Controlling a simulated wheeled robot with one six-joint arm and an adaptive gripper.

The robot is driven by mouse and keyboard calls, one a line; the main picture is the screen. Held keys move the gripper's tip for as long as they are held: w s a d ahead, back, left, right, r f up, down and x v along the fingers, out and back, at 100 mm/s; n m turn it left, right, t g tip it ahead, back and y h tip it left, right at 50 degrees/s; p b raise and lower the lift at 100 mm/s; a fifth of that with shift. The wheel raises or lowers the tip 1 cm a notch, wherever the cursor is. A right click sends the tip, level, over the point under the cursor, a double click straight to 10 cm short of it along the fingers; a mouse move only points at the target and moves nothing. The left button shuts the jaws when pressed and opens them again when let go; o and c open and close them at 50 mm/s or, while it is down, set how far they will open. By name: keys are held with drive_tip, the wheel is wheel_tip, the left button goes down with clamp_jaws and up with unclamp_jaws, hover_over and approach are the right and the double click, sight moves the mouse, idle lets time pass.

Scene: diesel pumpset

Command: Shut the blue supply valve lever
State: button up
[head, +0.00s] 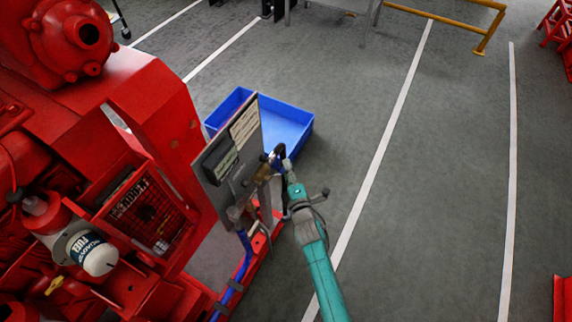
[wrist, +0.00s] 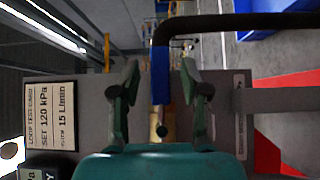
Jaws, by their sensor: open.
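The blue lever (wrist: 161,76) shows in the wrist view as an upright blue strip, with a brass fitting (wrist: 157,122) below it. My gripper (wrist: 160,70) is open, with one finger on each side of the blue strip and a visible gap on both sides. I cannot tell how deep the strip sits between the fingers. In the head view my gripper (head: 279,160) is at the right edge of the grey panel (head: 215,185), close to brass fittings (head: 262,173). The lever cannot be made out clearly there.
A dark bar or pipe (wrist: 240,22) crosses the upper right of the wrist view, close to the blue strip. The panel carries labels (head: 244,126). A blue tray (head: 300,118) lies behind it, and the red pumpset (head: 150,100) stands left.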

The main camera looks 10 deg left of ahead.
drive_tip(key=shift+x, duration=1.05)
clamp_jaws()
